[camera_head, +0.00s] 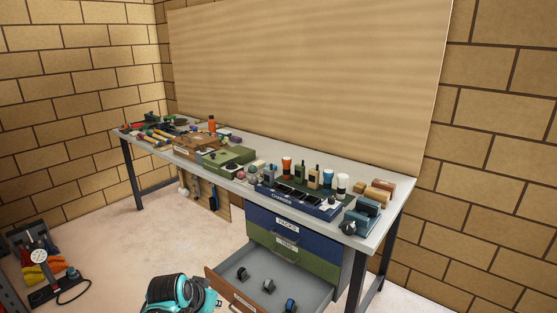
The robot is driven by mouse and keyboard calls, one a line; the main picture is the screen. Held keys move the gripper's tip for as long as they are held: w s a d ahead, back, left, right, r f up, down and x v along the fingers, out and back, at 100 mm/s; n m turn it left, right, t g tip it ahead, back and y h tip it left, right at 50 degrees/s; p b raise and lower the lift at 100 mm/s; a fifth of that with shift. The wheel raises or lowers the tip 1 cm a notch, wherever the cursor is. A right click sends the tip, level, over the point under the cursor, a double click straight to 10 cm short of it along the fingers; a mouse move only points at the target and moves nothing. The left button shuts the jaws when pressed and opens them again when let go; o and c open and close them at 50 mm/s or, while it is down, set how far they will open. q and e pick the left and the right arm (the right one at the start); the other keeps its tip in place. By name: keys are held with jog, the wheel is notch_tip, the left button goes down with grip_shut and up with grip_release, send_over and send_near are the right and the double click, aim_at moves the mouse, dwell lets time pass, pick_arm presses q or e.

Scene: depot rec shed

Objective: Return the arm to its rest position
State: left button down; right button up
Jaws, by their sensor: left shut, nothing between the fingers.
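My left arm shows at the bottom of the head view, left of the open drawer, as a teal and black body. My left gripper (203,294) is at its right side, low in front of the workbench and close to the open drawer's front. It is shut with nothing held, and its fingertips are small and hard to make out. My right gripper is not in view.
A long grey workbench (395,212) carries tools, boxes and a blue charger tray (318,208). Below it, a drawer (222,288) stands open with dark items inside, under shut blue and green drawers. A pump (40,270) stands at left; the floor between is clear.

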pick_arm(q)
jog(key=s+a+n+y, duration=0.1)
jog(key=s+n, duration=0.1)
jog(key=s, duration=1.5)
jog(key=shift+s+t+y, duration=0.15)
jog(key=shift+t+y, duration=0.15)
